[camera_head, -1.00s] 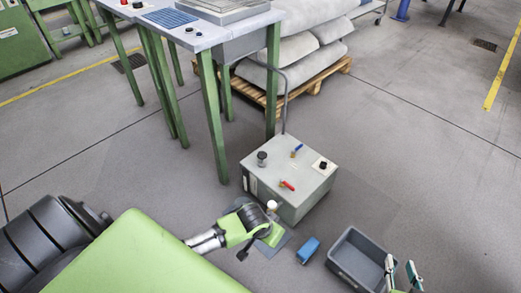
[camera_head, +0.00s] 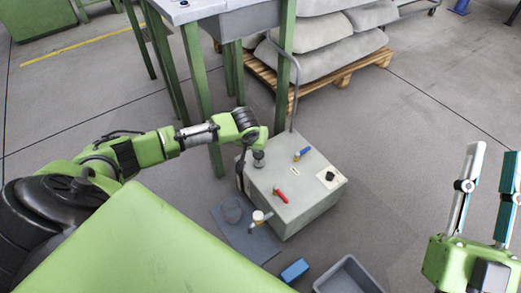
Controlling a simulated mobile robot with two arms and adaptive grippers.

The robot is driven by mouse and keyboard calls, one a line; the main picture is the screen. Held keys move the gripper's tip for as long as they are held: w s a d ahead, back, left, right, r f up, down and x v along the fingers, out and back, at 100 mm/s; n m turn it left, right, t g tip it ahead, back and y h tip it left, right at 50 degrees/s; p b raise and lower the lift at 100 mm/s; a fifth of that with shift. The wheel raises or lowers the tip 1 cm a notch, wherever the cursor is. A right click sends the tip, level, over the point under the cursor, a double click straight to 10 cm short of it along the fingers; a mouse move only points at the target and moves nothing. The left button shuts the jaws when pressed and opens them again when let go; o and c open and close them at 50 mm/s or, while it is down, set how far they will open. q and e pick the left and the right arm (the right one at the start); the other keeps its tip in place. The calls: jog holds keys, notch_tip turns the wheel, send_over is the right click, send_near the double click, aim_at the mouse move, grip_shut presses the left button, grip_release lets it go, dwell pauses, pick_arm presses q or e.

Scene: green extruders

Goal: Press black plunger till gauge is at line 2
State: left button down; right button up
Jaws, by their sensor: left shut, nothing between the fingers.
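A grey box-shaped unit (camera_head: 305,205) stands on the floor. A dark-topped cylindrical fitting (camera_head: 258,163), seemingly the black plunger, sits at its back left corner. My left gripper (camera_head: 258,150) is shut and directly over this fitting, hiding most of its top; whether they touch I cannot tell. A black knob on a white plate (camera_head: 330,176) is at the unit's right side. A white round-faced fitting (camera_head: 259,216), possibly the gauge, sticks out at the front left; its lines are too small to read. My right gripper (camera_head: 496,152) is open and empty at the far right.
Blue (camera_head: 301,154) and red (camera_head: 280,195) handles lie on the unit's top. A blue-grey mat (camera_head: 245,240), a blue block (camera_head: 294,270) and a grey bin (camera_head: 348,277) are in front. A green-legged table (camera_head: 200,85) and a pallet of sacks (camera_head: 330,60) stand behind.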

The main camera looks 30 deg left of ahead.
pick_arm(q)
jog(key=shift+a+r, duration=0.15)
pick_arm(e)
jog(key=shift+s+r, duration=0.1)
jog(key=shift+r, duration=0.1)
